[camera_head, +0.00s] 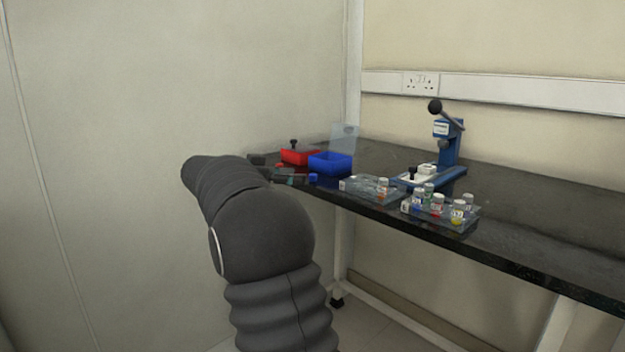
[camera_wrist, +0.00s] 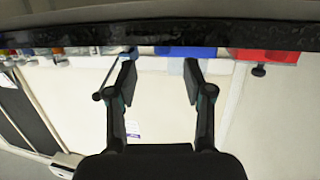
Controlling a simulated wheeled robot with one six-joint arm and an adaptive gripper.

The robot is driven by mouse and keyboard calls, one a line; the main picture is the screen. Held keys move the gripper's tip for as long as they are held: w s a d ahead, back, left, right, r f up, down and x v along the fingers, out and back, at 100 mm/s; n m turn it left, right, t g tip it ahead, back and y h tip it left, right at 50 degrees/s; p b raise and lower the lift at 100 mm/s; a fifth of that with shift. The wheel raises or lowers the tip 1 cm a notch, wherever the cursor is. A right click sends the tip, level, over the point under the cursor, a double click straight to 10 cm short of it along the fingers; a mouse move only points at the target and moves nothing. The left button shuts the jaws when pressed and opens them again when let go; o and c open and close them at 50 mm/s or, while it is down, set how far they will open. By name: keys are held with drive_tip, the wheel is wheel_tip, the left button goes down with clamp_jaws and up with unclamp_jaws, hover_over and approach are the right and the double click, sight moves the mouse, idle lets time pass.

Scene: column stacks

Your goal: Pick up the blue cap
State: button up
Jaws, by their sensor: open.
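In the wrist view, which is upside down, a blue band shows beyond the fingers under the bench edge; I cannot tell cap from box there. My gripper (camera_wrist: 158,72) is open, with nothing between its two dark fingers. It faces the bench edge nearly level. In the head view my arm hides much of the gripper, so its distance from the cap is unclear.
A red box (camera_head: 298,157) stands left of the blue box. Two clear racks (camera_head: 372,190) (camera_head: 440,212) with several vials stand to the right along the bench's front edge. A blue lever press (camera_head: 447,140) stands behind them. The bench's right part (camera_head: 540,235) is clear.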

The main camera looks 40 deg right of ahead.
sight(310, 175)
drive_tip(key=x, duration=0.4)
drive_tip(key=shift+w+d+b, duration=0.15)
drive_tip(key=shift+d+b, duration=0.2)
drive_tip(key=shift+d, duration=0.05)
drive_tip(key=c, duration=0.8)
